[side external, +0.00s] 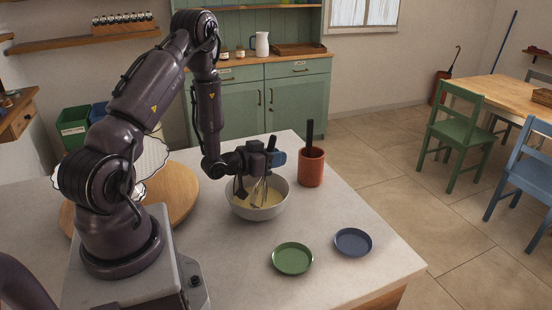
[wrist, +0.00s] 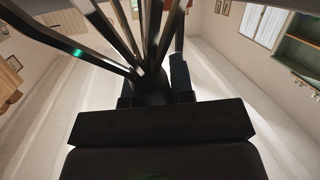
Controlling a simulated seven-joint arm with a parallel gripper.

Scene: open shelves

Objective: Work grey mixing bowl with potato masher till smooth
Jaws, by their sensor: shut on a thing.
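The grey mixing bowl (side external: 259,213) stands on the counter and holds a pale yellow mix. My gripper (side external: 268,160) is above the bowl's far side, shut on a tool with several thin metal wires (side external: 261,188). The wires reach down into the bowl and look like a whisk rather than a potato masher. In the wrist view the wires (wrist: 77,52) fan out from a dark handle between my gripper's fingers (wrist: 155,92). Where the wires meet the mix is hard to see. I cannot identify a potato masher.
An orange-brown crock (side external: 311,169) with a dark handle (side external: 309,132) standing in it is right of the bowl. A green plate (side external: 292,259) and a blue plate (side external: 353,242) lie in front. A round wooden board (side external: 181,190) is to the left.

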